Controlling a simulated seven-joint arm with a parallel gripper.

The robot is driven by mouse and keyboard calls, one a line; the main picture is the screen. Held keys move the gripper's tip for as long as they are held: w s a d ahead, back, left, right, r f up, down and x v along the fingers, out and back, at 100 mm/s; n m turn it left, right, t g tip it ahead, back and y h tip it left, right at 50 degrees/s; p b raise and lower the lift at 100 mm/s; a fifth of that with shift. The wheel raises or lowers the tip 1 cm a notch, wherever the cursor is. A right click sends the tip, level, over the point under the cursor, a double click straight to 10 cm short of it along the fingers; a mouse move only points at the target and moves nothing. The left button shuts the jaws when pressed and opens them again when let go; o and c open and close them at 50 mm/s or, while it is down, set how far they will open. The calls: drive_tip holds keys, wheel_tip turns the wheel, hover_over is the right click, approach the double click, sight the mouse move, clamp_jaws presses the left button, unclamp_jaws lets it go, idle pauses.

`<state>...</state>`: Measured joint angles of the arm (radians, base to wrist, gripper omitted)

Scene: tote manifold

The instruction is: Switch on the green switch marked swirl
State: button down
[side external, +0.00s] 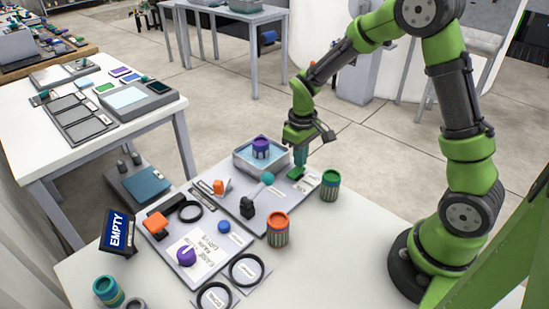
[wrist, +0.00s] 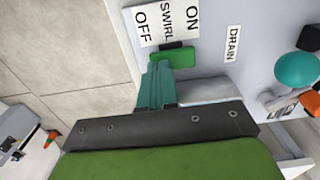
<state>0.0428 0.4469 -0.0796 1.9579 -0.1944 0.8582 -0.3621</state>
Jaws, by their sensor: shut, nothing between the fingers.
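The green switch (wrist: 180,57) lies beside a white label (wrist: 168,22) reading ON, SWIRL and OFF in the wrist view. It also shows as a small green block (side external: 296,173) on the grey panel in the side external view. My gripper (wrist: 158,70) is shut and empty, its teal fingers at the OFF-side end of the switch and overlapping it in view. In the side external view my gripper (side external: 301,160) points down right over the switch. I cannot tell whether the fingers touch it or which position it is in.
A grey basin (side external: 243,166) with a purple-and-teal jar (side external: 261,147) stands left of my gripper. A green jar (side external: 330,186) stands close on the right. A teal ball-topped lever (side external: 267,179) rises nearby, beside the DRAIN label (wrist: 233,44). An orange jar (side external: 278,229) stands nearer the camera.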

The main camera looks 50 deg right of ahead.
drive_tip(key=shift+f, duration=0.4)
drive_tip(key=shift+d+f, duration=0.1)
drive_tip(key=shift+f, duration=0.1)
drive_tip(key=shift+a, duration=0.2)
drive_tip(key=shift+a+r, duration=0.3)
drive_tip(key=shift+a, duration=0.3)
drive_tip(key=d+r, duration=0.3)
drive_tip(key=r, duration=1)
drive_tip(key=shift+r, duration=0.4)
